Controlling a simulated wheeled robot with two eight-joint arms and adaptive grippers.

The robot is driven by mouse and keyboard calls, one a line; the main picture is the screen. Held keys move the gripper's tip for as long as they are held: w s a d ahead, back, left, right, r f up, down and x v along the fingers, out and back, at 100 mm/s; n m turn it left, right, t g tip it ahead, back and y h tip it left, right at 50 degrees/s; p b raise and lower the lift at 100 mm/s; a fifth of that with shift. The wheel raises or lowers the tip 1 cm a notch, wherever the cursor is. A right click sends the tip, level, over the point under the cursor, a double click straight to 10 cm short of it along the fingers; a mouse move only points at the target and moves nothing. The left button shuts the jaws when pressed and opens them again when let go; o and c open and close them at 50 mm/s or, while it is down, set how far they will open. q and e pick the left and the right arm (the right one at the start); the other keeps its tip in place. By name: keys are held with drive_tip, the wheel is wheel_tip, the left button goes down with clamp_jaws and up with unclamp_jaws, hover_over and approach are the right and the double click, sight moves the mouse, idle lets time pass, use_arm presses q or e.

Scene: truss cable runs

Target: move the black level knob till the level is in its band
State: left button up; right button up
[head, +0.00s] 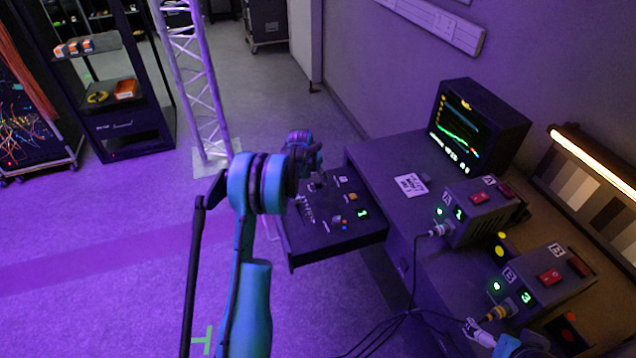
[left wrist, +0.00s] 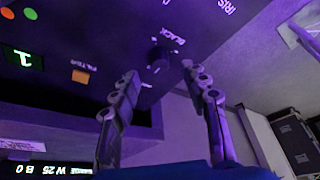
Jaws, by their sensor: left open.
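The black level knob (left wrist: 160,57) is a small dark round knob beside the printed word BLACK, seen inverted in the left wrist view. My left gripper (left wrist: 160,74) is open, its two fingers apart on either side of the knob's line. I see no clear contact with the knob. In the head view my left gripper (head: 312,178) is over the far left part of the pulled-out control panel (head: 330,238) and covers the knob. The monitor (head: 470,125) shows a green trace with some red at its right end; its band cannot be read.
The panel also carries an orange button (left wrist: 80,76) and a green digit display (left wrist: 22,58). Two switch boxes, A (head: 480,212) and B (head: 545,278), stand on the desk with cables. A white truss (head: 195,75) stands behind my left arm.

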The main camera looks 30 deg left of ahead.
sight(318, 182)
use_arm(q)
drive_tip(key=shift+b+x, duration=0.65)
drive_tip(key=shift+x, duration=1.75)
clamp_jaws()
drive_tip(key=shift+d+n+y, duration=0.2)
drive_tip(key=shift+n+y, duration=0.6)
drive_tip(key=shift+n, duration=1.3)
unclamp_jaws()
drive_tip(key=v, duration=1.2)
drive_tip(key=shift+w, duration=0.3)
